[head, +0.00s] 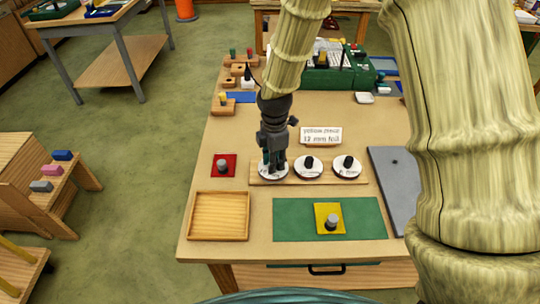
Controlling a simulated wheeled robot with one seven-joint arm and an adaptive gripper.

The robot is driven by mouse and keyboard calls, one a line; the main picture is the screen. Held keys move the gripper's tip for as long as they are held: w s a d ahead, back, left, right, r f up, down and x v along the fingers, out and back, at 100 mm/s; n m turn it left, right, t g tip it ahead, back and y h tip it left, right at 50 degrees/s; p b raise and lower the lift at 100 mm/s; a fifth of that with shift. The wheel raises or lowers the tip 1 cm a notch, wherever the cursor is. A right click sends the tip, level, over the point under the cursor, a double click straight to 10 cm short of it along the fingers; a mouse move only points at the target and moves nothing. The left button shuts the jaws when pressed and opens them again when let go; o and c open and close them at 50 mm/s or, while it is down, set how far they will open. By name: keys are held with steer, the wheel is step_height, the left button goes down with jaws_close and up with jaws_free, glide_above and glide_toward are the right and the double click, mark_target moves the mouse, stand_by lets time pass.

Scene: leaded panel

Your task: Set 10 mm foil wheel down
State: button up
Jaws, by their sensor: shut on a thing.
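My gripper (274,163) points down at the left end of a wooden strip (312,180). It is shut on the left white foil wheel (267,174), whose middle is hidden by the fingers. I cannot tell whether this wheel touches the strip or hangs just above it. Two more white wheels with black knobs, the middle one (314,170) and the right one (341,173), sit on the strip. The lettering on the wheels is too small to read surely.
A card (321,136) reads yellow piece, 12 mm foil. A yellow piece (320,227) with a grey knob lies on a green mat (366,218). A red piece (231,160), an empty wooden tray (219,236) and a grey plate (392,190) lie around the strip.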

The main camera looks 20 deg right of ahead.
steer(key=w, duration=0.2)
steer(key=w+p, duration=0.1)
steer(key=w, duration=0.1)
steer(key=shift+a+f, duration=0.1)
steer(key=shift+f, duration=0.1)
steer(key=shift+f+p, duration=1.1)
steer(key=shift+f, duration=0.65)
steer(key=shift+f, duration=0.15)
steer(key=o, duration=1)
steer(key=shift+r, duration=0.2)
steer(key=shift+r+b, duration=2.4)
steer(key=shift+r, duration=3.55)
